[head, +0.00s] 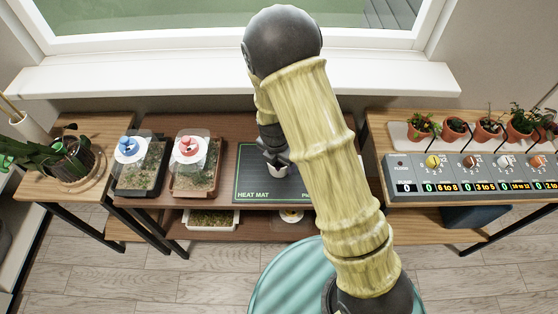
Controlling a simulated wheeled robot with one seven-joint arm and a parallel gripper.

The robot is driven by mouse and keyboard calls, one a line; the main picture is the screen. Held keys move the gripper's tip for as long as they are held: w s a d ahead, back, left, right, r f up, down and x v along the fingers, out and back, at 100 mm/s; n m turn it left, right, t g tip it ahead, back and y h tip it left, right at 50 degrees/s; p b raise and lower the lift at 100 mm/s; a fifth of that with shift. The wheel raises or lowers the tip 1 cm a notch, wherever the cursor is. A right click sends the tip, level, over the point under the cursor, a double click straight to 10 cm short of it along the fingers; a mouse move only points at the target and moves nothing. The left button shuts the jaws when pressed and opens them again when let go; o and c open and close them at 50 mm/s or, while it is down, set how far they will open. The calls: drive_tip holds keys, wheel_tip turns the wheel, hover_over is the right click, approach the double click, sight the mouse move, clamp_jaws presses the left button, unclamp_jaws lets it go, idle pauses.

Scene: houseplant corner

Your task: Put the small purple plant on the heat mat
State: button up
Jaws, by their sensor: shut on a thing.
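My gripper (276,157) is at the end of my arm, pointing down over the dark heat mat (250,184) in the middle of the brown table. It is shut on a small pale pot (278,171). The pot is over the mat area, and I cannot tell whether its base touches the mat. Any plant in the pot is hidden by the gripper, so no purple leaves show. My arm covers the right part of the mat and some of its lettering.
Two clear-lidded seed trays, with a blue vent (128,147) and a red vent (189,147), stand left of the mat. On the right table are several potted plants (488,127) and a grey control box (470,178). A white tray (212,219) is on the lower shelf.

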sight(276, 164)
drive_tip(key=shift+f, duration=0.15)
drive_tip(key=o, duration=1.1)
drive_tip(key=r, duration=0.8)
drive_tip(key=s+r, duration=0.1)
drive_tip(key=r, duration=0.3)
drive_tip(key=shift+s+a+r+p, duration=0.1)
drive_tip(key=shift+a+p, duration=0.2)
drive_tip(key=shift+a, duration=0.1)
